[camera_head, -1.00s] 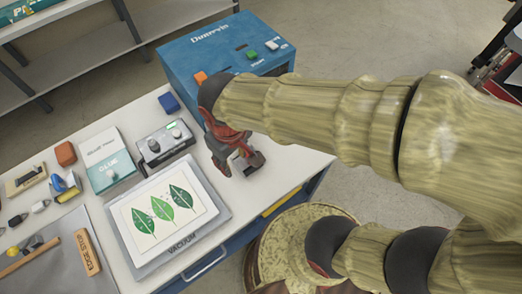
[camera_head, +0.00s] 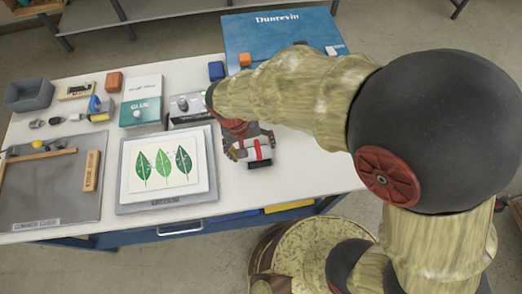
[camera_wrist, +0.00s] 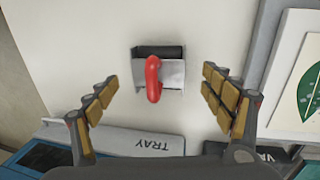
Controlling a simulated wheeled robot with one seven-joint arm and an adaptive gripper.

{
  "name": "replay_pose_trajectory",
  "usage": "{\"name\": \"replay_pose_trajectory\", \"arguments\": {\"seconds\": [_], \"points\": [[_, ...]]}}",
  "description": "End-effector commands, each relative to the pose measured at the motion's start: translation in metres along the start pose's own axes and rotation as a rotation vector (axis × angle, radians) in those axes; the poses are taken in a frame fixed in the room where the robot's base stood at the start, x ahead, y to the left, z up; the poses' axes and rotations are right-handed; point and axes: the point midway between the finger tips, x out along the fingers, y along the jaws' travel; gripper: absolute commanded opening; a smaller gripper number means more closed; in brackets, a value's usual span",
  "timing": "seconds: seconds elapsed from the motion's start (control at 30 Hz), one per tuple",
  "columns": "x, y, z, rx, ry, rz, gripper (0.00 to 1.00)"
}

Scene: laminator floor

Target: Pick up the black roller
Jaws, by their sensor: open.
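The black roller (camera_head: 260,164) lies on the white table to the right of the leaf picture, partly covered by my gripper in the head view. It has a metal frame and a red handle. In the wrist view the roller's black cylinder (camera_wrist: 158,51) and red handle (camera_wrist: 153,80) show clearly. My gripper (camera_wrist: 160,82) is open, with one finger to each side of the roller and a clear gap on both sides. In the head view my gripper (camera_head: 243,137) is over the roller. Its height above the roller is hard to tell.
The vacuum plate (camera_head: 124,191) with the leaf picture is close on the left. A grey control box (camera_head: 190,105), glue box (camera_head: 141,101) and corner guide (camera_head: 45,198) lie further left. The table right of the roller is bare.

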Motion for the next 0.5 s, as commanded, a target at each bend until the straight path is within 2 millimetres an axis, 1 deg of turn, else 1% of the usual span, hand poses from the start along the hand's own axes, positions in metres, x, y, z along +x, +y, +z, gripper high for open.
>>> {"name": "replay_pose_trajectory", "arguments": {"seconds": [0.13, 0.37, 0.5], "points": [[0.017, 0.0, 0.0, 0.002, -0.003, 0.002, 0.82], [0.034, 0.0, -0.003, 0.001, -0.001, 0.001, 0.82], [0.055, -0.001, -0.007, 0.001, -0.003, 0.002, 0.82]]}}
